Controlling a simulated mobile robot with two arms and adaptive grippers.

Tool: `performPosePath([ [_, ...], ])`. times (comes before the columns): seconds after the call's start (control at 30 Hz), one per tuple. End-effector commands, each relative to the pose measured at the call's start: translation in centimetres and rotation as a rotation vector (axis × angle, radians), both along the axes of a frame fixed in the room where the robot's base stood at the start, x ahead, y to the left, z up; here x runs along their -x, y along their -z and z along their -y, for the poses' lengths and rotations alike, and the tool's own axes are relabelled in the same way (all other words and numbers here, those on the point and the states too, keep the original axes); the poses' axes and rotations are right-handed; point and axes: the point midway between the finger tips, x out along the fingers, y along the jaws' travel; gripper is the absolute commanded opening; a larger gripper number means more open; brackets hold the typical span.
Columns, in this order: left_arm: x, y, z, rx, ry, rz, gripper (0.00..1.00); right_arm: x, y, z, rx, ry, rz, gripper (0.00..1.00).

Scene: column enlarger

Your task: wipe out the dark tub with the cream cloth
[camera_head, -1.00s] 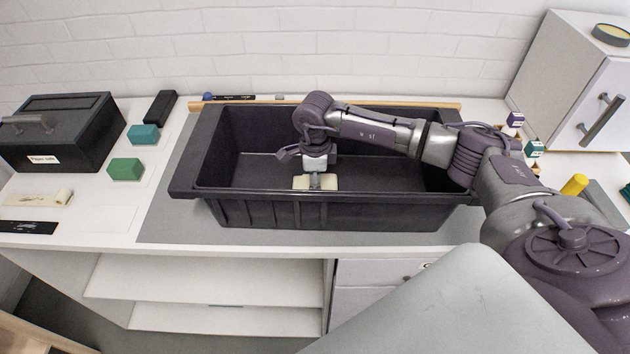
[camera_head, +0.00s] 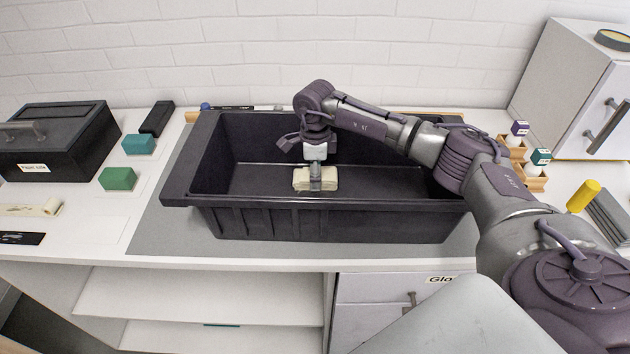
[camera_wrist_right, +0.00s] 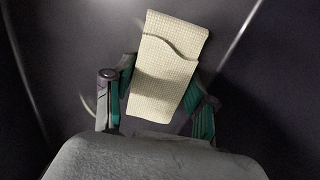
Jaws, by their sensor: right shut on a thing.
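The dark tub (camera_head: 330,222) stands on a grey mat on the counter, open at the top. My right arm reaches into it from the right. My right gripper (camera_head: 316,182) points down inside the tub and is shut on the cream cloth (camera_head: 300,180). In the right wrist view the folded, textured cream cloth (camera_wrist_right: 165,72) lies between the two teal-padded fingers of the gripper (camera_wrist_right: 158,108), with the dark tub floor (camera_wrist_right: 270,90) behind it. I cannot tell whether the cloth touches the floor. My left gripper is not in view.
A black box (camera_head: 60,145) with a handle, teal block (camera_head: 138,144) and green block (camera_head: 117,179) stand left of the tub. Small bottles in wooden holders (camera_head: 538,158), a yellow cylinder (camera_head: 583,196) and a white cabinet (camera_head: 570,85) are at the right.

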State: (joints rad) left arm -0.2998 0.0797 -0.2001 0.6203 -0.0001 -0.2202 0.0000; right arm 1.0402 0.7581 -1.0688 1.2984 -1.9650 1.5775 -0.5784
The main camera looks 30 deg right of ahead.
Motion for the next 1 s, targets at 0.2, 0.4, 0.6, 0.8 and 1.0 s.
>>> performPosePath([
  [0.2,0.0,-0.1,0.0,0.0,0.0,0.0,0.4,0.0,0.0,0.0,0.0,0.0,0.0,0.28],
  [0.4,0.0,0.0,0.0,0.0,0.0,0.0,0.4,0.0,0.1,0.0,0.0,0.0,0.0,0.28],
  [0.6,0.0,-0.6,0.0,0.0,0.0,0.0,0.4,0.7,-0.1,-0.4,0.001,-0.001,-0.001,0.28],
  [0.8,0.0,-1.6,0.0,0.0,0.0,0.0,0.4,2.3,-0.1,-1.4,0.001,-0.002,-0.002,0.28],
  [1.0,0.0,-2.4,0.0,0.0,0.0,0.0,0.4,3.8,-0.1,-2.4,0.002,-0.003,-0.002,0.28],
])
